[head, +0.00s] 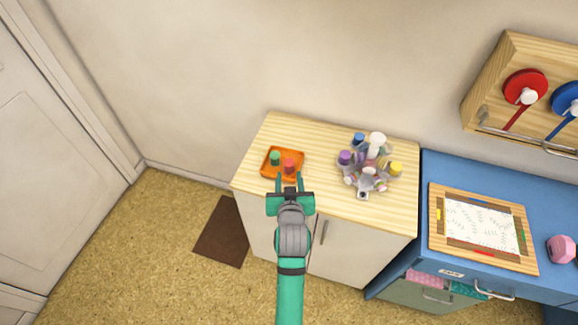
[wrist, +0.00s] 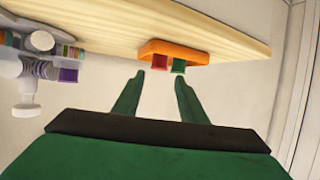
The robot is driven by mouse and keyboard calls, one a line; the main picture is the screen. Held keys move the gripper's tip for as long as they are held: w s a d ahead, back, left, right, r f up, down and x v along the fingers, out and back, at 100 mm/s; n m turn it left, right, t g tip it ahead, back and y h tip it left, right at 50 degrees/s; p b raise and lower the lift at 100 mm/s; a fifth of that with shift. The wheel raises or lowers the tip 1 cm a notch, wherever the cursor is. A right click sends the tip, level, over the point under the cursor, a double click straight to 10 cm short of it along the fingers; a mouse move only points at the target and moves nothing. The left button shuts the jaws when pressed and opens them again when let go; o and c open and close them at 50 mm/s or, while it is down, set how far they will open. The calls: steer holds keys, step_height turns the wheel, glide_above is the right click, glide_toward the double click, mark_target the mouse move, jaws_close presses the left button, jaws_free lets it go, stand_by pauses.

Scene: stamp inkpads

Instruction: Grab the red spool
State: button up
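A small red spool (head: 290,165) stands in an orange tray (head: 268,169) on the wooden cabinet top, at its front right. It also shows in the wrist view (wrist: 160,62), where the picture appears upside down. A green spool (head: 275,158) stands beside it in the same tray. My gripper (head: 289,180) is open and empty, its fingertips at the tray's near edge in the head view. In the wrist view its two fingers (wrist: 159,79) are spread, with the red spool beyond and between them. I cannot tell the exact gap.
A grey rack (head: 368,164) with several coloured spools stands on the right of the cabinet top (head: 325,150). A blue desk (head: 430,164) with a framed board (head: 480,228) adjoins it. A wall rack (head: 492,75) holds a red reel (head: 525,85) and a blue one.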

mark_target(289, 165)
steer(key=shift+x, duration=3.8)
steer(key=shift+d+r, duration=0.1)
steer(key=c, duration=0.8)
